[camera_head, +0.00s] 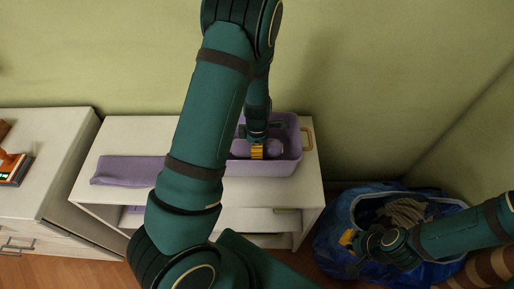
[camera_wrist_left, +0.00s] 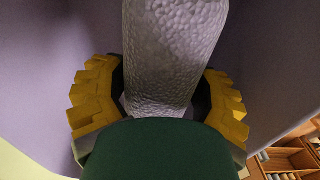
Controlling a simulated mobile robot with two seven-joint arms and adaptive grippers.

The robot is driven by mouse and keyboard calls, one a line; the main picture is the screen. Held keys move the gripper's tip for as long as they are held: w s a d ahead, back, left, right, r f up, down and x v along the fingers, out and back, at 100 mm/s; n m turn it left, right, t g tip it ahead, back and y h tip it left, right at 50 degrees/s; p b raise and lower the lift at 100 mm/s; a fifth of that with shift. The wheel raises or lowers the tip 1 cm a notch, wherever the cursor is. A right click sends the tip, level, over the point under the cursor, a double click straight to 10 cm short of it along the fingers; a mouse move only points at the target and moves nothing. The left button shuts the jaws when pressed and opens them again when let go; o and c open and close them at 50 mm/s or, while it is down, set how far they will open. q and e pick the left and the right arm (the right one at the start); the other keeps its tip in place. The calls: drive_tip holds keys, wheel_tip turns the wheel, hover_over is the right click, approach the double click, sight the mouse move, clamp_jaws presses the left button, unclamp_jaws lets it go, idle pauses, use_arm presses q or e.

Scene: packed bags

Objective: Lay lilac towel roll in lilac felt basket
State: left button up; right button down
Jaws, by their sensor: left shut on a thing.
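The lilac felt basket (camera_head: 265,169) stands on the white shelf unit, with a tan handle on its right end. My left gripper (camera_head: 258,151) reaches down inside it, partly hidden by my own wrist. In the left wrist view the gripper (camera_wrist_left: 158,100) is shut on a pale grey-lilac, bumpy towel roll (camera_wrist_left: 172,50), with yellow fingers on both sides. Lilac walls surround the roll there. Whether the roll touches the basket floor cannot be told. My right gripper (camera_head: 350,240) is over the left rim of the blue bag; its finger gap is unclear.
A flat lilac cloth (camera_head: 128,171) lies on the left of the white shelf unit (camera_head: 305,200). A blue bag (camera_head: 335,262) with a rope-like bundle (camera_head: 405,212) stands on the floor at right. A pale cabinet (camera_head: 50,150) is at left.

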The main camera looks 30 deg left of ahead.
use_arm(q)
drive_tip(key=shift+r, duration=0.1)
drive_tip(key=shift+f, duration=0.5)
drive_tip(key=shift+f+b, duration=0.1)
drive_tip(key=shift+b, duration=0.2)
drive_tip(key=o, duration=1.1)
wheel_tip(320, 180, up, 13)
drive_tip(key=p, duration=0.4)
drive_tip(key=shift+p, duration=0.35)
